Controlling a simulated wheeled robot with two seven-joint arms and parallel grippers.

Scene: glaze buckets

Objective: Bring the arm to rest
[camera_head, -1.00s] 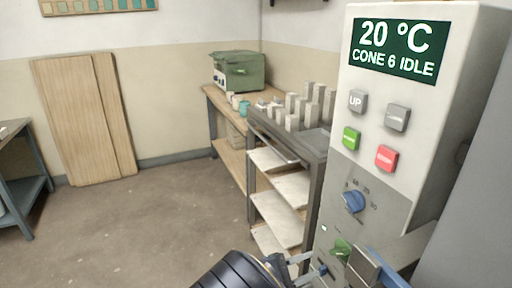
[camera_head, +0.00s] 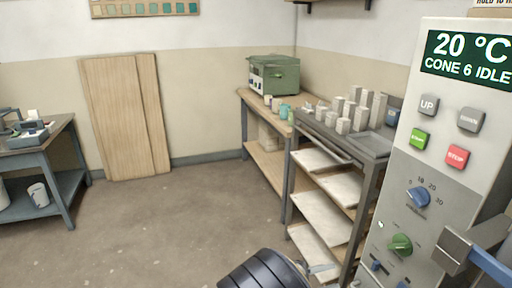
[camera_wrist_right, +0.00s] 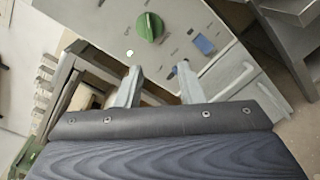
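My right gripper (camera_head: 322,270) is low in the head view, left of the kiln control panel (camera_head: 385,228). In the right wrist view its two fingers (camera_wrist_right: 158,87) stand apart with nothing between them. The panel's green knob (camera_head: 401,244) is to the right of the gripper in the head view and beyond the fingers in the wrist view (camera_wrist_right: 150,27), apart from them. The display (camera_head: 468,56) reads 20 °C, CONE 6 IDLE. My left gripper is out of view.
A metal rack (camera_head: 296,180) with pale shelves and several grey blocks stands behind the gripper. A wooden table (camera_head: 262,152) carries a green oven (camera_head: 274,75). A workbench (camera_head: 62,160) stands at the left. A grey bracket with a blue bar (camera_head: 490,266) juts out lower right. Open floor lies left.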

